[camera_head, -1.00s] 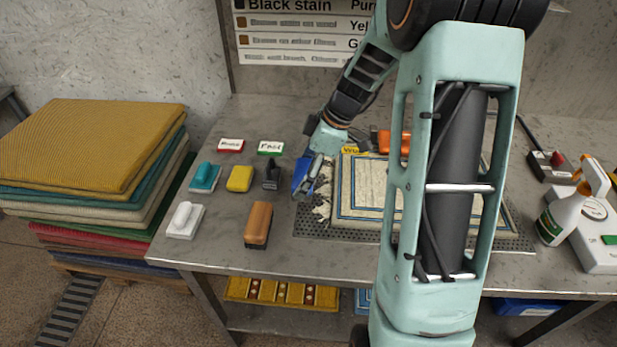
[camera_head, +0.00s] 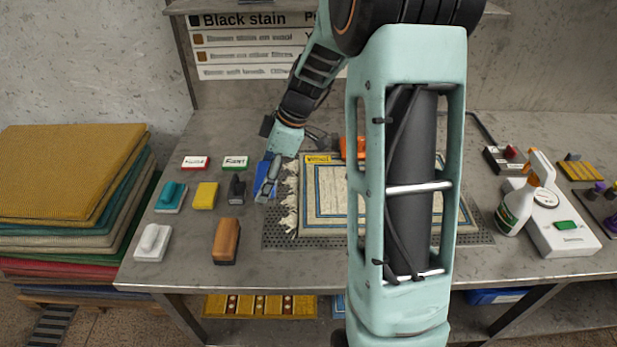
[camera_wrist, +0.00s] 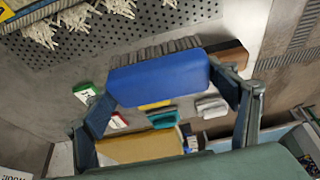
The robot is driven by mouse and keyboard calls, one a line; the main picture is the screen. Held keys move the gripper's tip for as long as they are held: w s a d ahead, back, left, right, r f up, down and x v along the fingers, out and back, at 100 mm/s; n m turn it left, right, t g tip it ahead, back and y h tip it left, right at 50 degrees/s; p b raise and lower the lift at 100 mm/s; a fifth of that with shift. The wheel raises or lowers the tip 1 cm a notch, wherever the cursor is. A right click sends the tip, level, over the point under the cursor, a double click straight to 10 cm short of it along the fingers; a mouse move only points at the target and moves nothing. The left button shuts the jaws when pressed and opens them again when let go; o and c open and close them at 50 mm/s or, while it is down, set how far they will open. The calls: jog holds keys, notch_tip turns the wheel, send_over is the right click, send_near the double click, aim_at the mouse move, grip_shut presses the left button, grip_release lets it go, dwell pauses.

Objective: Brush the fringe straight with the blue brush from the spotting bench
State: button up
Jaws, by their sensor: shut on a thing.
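My gripper (camera_head: 270,178) is shut on the blue brush (camera_wrist: 160,80). In the wrist view its fingers grip the two ends of the blue block, and grey bristles show along the far side. In the head view the blue brush (camera_head: 263,175) is just left of the rug's fringe (camera_head: 290,208). The cream fringe hangs in uneven, bunched clumps; it also shows at the upper left of the wrist view (camera_wrist: 75,20), apart from the brush. The rug (camera_head: 308,225), cream with blue border lines, lies on a perforated plate (camera_head: 278,240). My arm hides its right part.
Left of the plate are a brown brush (camera_head: 226,240), a dark brush (camera_head: 237,189), a yellow block (camera_head: 205,195), a teal brush (camera_head: 171,196) and a white brush (camera_head: 153,241). A spray bottle (camera_head: 516,205) and white device (camera_head: 560,230) stand right. Folded rugs (camera_head: 70,170) are stacked left.

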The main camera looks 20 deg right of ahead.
jog(key=shift+d, duration=0.1)
dwell(0.5)
jog(key=s+d+p, duration=0.2)
jog(key=d, duration=0.2)
jog(key=b, duration=0.2)
send_over(287, 210)
jog(key=shift+d+f, duration=0.1)
jog(key=shift+f, duration=2.5)
jog(key=shift+r, duration=0.15)
